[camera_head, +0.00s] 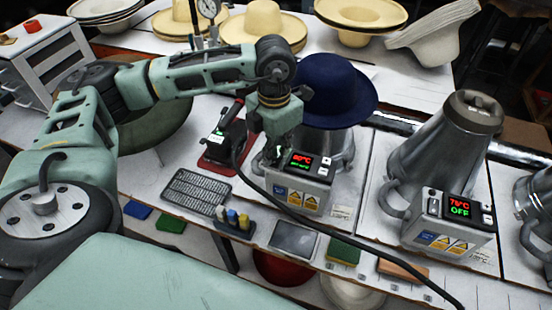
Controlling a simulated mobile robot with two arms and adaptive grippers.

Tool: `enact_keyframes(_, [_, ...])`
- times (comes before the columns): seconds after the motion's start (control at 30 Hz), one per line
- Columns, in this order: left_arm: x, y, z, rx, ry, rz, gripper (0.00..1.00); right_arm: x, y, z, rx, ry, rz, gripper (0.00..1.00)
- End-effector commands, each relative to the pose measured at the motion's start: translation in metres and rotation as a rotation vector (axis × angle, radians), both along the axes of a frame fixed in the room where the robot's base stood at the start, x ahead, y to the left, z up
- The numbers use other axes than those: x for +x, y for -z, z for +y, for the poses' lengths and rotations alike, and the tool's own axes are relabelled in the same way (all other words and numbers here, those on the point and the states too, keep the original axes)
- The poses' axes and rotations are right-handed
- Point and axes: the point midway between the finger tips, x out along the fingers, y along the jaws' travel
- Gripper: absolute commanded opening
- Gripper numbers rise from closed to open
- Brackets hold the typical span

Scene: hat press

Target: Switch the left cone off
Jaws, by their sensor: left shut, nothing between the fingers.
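The left cone (338,143) is a grey metal steam cone with a dark blue hat (335,88) on top. Its white control box (297,190) faces me, with a lit display (301,161) showing a red temperature and a smaller green line I cannot read surely. Small buttons sit right of the display. My left gripper (273,156) is shut and empty, pointing down at the left end of the box, beside the display. Its fingertips look close to the box; I cannot tell whether they touch. They hide that part of the box. My right gripper is out of view.
A second cone (446,135) stands to the right, its display reading green OFF; another is cut off at the right edge. An iron (225,140) on a red pad is left of the box. A black cable crosses in front. Straw hats (262,24) stand behind.

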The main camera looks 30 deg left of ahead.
Motion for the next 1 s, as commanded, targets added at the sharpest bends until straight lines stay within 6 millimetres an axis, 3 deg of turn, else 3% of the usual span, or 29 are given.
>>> enact_keyframes(1.0, [0.0, 0.011, 0.0, 0.0, 0.0, 0.0, 0.0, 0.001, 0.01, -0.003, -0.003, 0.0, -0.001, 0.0])
